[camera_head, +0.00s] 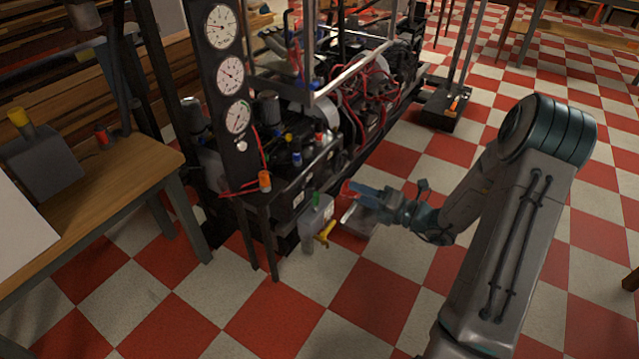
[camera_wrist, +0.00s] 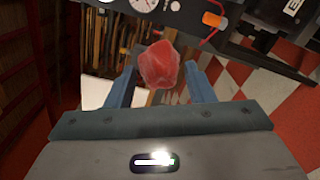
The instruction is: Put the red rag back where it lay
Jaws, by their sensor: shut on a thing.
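The red rag (camera_wrist: 160,66) is a crumpled lump between the two blue fingers of my gripper (camera_wrist: 161,80) in the wrist view. My gripper is shut on it. In the head view a bit of the red rag (camera_head: 347,188) shows at the tips of my gripper (camera_head: 356,190), in the air just right of the machine's near end. Most of the rag is hidden there by the fingers. I cannot tell from these frames where the rag lay before.
A black machine (camera_head: 290,170) with gauges, hoses and metal frame stands close left of my gripper. A grey can with a yellow part (camera_head: 318,218) is at its near corner. A wooden table (camera_head: 110,185) is at the left. The checkered floor right of the machine is mostly clear.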

